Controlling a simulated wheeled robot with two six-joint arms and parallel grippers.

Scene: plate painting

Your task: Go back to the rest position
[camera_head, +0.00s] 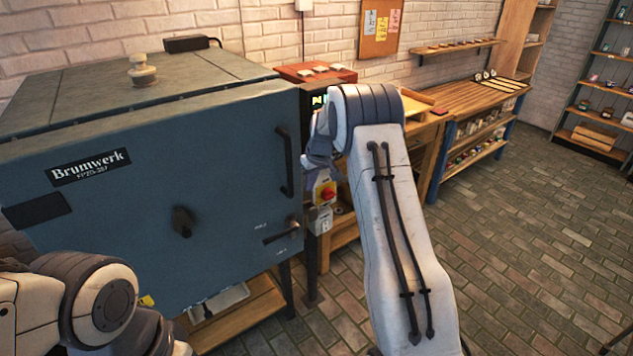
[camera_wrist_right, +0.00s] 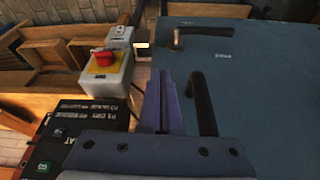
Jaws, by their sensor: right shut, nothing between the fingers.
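My right arm reaches forward in the head view, and its gripper (camera_head: 316,160) is partly hidden by the arm near the right edge of the kiln door. In the right wrist view the gripper (camera_wrist_right: 163,95) has its fingers together with nothing between them. The fingers are beside the black door handle (camera_wrist_right: 203,105), to its left in that view; whether they touch it I cannot tell. The blue-grey kiln (camera_head: 150,215) has its door closed, as far as I can see. My left arm shows at the lower left, with its gripper out of sight.
A red emergency switch (camera_wrist_right: 103,58) on a grey box and a black control panel (camera_wrist_right: 85,135) are close to the right gripper. A wooden workbench (camera_head: 470,97) and shelves stand behind on the right. The brick floor (camera_head: 530,240) at right is clear.

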